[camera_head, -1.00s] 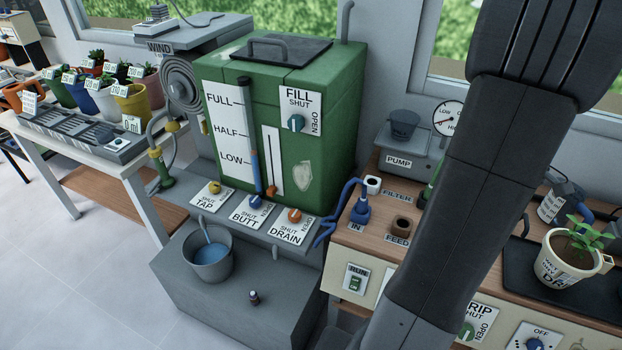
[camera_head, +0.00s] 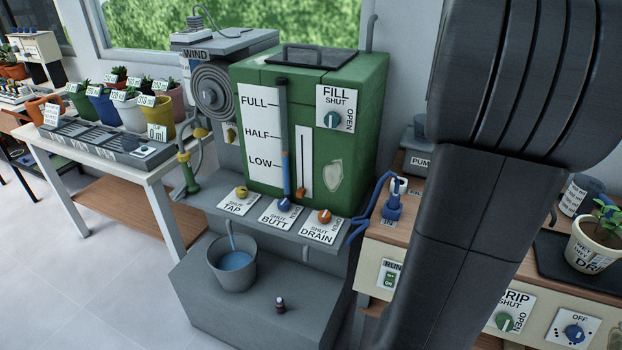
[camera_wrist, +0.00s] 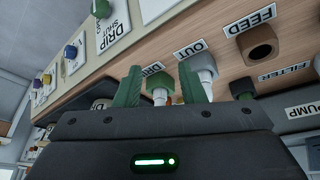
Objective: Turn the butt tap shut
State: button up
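The butt tap is a blue knob (camera_head: 284,204) on a white plate marked BUTT, SHUT and OPEN, on the grey ledge in front of the green water butt (camera_head: 350,90). Its pointer is too small to read. The yellow TAP knob (camera_head: 241,192) is left of it and the orange DRAIN knob (camera_head: 324,216) right of it. My gripper is outside the head view; my dark arm fills the right side. In the wrist view, my gripper (camera_wrist: 162,84) has its two green fingers apart. A white plug (camera_wrist: 158,88) shows between them in the background; nothing appears held.
A wooden bench (camera_head: 430,262) with a blue connector (camera_head: 392,205) is at right. Potted plants stand on the left table (camera_head: 150,165). Open floor lies at front left.

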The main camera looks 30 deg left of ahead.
aim_at(241, 192)
jog(key=j, duration=3.6)
